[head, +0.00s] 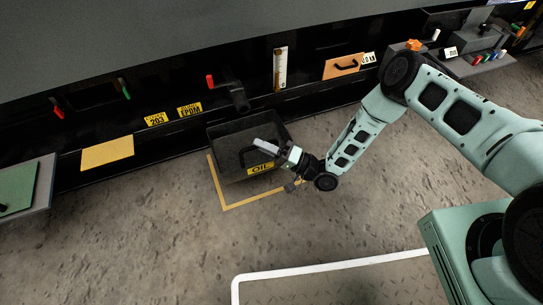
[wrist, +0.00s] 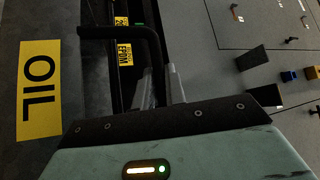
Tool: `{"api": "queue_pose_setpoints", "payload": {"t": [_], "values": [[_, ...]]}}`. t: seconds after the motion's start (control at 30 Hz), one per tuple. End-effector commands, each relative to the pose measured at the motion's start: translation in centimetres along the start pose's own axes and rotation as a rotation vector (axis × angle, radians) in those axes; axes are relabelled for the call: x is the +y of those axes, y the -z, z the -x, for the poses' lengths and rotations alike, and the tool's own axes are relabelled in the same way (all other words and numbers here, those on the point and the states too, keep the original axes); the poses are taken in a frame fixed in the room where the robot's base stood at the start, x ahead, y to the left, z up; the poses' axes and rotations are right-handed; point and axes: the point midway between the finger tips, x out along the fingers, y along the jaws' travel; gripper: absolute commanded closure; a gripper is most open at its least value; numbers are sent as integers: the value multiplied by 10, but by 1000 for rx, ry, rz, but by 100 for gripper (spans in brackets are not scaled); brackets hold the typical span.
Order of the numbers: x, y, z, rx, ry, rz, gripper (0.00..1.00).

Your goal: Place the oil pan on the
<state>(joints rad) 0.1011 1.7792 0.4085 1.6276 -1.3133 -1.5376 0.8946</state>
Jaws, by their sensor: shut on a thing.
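The oil pan (head: 222,157) is a dark open box with a yellow "OIL" label on its front side. In the head view it is at the left of centre, over or on the floor by a yellow corner marking (head: 253,202). I cannot tell whether it touches the floor. In the wrist view its wall with the OIL label (wrist: 40,90) fills the left side. My gripper (head: 268,146) reaches over the pan's front edge and is shut on its black handle (wrist: 120,32). The fingertips (wrist: 160,90) show in the wrist view, partly behind the handle.
A dark cabinet base runs along the back, with a black spout-like fitting (head: 236,95) above the pan. A yellow plate (head: 107,152) and a green panel (head: 18,188) are at left. A white floor line (head: 310,269) lies in front. The floor between is clear.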

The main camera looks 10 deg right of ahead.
Motion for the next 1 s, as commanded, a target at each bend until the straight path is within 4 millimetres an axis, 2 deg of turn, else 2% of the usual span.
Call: {"api": "queue_pose_setpoints", "payload": {"t": [0.13, 0.4, 0.63, 0.8, 1.0], "values": [[8, -11, -1, -10, 9, -1, 100], [50, -24, 12, -9, 9, 1, 100], [66, -28, 17, -8, 9, 0, 100], [88, -35, 23, -8, 9, 1, 100], [89, -35, 24, -8, 9, 1, 100]]}}
